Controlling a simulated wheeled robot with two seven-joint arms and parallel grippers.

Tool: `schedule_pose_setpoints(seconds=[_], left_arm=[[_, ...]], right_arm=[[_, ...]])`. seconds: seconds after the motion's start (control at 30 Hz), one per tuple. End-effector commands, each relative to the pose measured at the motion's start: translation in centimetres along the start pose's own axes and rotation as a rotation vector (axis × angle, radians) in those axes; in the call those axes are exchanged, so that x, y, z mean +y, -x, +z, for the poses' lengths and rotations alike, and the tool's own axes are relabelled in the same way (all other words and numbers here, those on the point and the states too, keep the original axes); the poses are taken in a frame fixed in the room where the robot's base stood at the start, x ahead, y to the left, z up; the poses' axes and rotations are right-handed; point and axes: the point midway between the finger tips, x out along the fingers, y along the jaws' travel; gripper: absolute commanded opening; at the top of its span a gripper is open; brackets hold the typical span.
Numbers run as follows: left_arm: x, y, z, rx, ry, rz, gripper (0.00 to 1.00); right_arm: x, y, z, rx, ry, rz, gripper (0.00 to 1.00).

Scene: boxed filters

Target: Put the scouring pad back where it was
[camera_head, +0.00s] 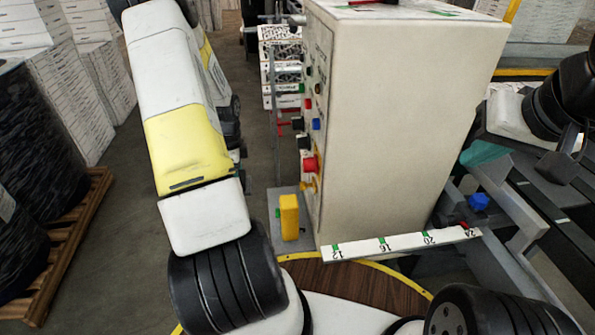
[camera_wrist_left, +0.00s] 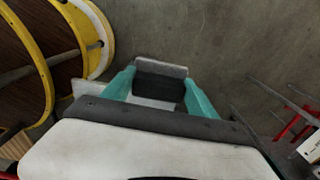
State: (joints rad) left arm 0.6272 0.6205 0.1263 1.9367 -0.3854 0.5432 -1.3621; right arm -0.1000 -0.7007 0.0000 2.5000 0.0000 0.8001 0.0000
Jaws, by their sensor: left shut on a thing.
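In the left wrist view my left gripper (camera_wrist_left: 160,88) has its teal fingers on either side of a small block, dark grey with a paler grey edge. I take this block for the scouring pad (camera_wrist_left: 159,85). It sits between the fingertips, above the grey floor. The left gripper and the pad do not show clearly in the head view, where my left arm reaches away on the left. My right gripper (camera_head: 487,156) shows only partly at the right of the head view, with one teal finger visible. Its opening cannot be told.
A tall cream cabinet (camera_head: 400,120) with coloured knobs stands in the middle. A yellow block (camera_head: 289,217) is at its foot. Dark drums stand on a wooden pallet (camera_head: 62,240) at left. A yellow-rimmed reel (camera_wrist_left: 97,40) is left in the wrist view. Floor lies between.

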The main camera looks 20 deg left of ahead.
Motion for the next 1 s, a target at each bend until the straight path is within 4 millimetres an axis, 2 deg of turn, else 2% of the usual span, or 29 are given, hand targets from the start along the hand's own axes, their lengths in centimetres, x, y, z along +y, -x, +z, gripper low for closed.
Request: schedule_pose_setpoints(seconds=[0.03, 0.3, 0.57, 0.7, 0.9, 1.0], left_arm=[[-0.1, 0.0, -1.6, 0.000, -0.007, 0.000, 0.00], [-0.3, -0.1, -8.7, 0.000, -0.007, -0.001, 0.00], [-0.5, -0.3, -14.0, -0.001, -0.004, 0.000, 0.00], [-0.5, -2.5, -13.6, -0.001, 0.001, 0.003, 0.00], [-0.6, -3.8, -13.5, -0.001, 0.001, 0.001, 0.00], [-0.5, -5.0, -13.5, -0.001, 0.001, 0.002, 0.00]], right_arm=[[0.0, 0.0, 0.0, 0.000, 0.000, 0.000, 0.00], [0.0, 0.0, 0.0, -0.001, 0.000, 0.000, 0.00], [0.0, 0.0, 0.0, -0.001, 0.000, 0.000, 0.00], [0.0, 0.0, 0.0, -0.001, 0.000, 0.000, 0.00], [0.0, 0.0, 0.0, -0.001, 0.000, 0.000, 0.00], [0.0, 0.0, 0.0, -0.001, 0.000, 0.000, 0.00]])
